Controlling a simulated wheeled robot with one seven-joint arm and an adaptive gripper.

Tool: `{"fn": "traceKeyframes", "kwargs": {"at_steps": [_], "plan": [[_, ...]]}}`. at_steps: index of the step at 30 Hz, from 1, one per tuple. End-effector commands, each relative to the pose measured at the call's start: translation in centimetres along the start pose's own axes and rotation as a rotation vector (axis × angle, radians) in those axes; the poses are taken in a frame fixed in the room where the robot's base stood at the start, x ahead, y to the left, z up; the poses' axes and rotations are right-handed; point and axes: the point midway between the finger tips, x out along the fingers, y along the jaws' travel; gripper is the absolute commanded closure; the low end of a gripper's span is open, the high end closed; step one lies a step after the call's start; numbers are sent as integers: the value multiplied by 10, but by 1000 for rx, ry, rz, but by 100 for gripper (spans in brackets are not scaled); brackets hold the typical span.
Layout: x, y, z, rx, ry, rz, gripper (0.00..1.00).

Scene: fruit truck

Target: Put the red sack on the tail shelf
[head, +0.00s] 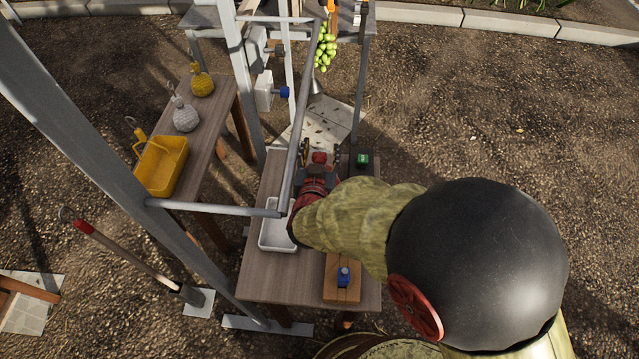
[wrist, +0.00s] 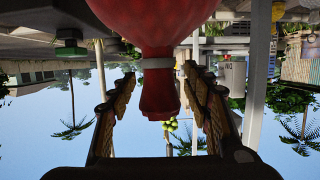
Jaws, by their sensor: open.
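The red sack (head: 319,157) shows as a small red patch between my gripper's fingers in the head view. In the wrist view, which looks upside down, the red sack (wrist: 155,28) fills the top centre, with a pale tie round its neck and a gathered red end. My gripper (head: 320,151) is open, with one finger on each side of the sack's neck. In the wrist view, gaps show between the fingers and the gathered end. Most of the sack is hidden in the head view. I cannot tell which surface is the tail shelf.
A wooden table (head: 262,291) under my arm holds a white tray (head: 272,243), a wooden block with a blue knob (head: 343,277) and a dark box with a green top (head: 362,161). A left shelf (head: 212,127) holds yellow and grey sacks and a yellow bin (head: 160,165). Metal posts and rails stand close.

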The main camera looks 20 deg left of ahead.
Motion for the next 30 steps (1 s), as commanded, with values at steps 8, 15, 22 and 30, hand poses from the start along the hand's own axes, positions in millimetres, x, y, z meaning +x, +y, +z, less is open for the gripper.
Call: {"fn": "traceKeyframes", "kwargs": {"at_steps": [8,15,22,30], "plan": [[9,0,-1,0,1,0,51],[8,0,-1,0,0,0,63],[8,0,-1,0,0,0,76],[8,0,-1,0,0,0,91]]}}
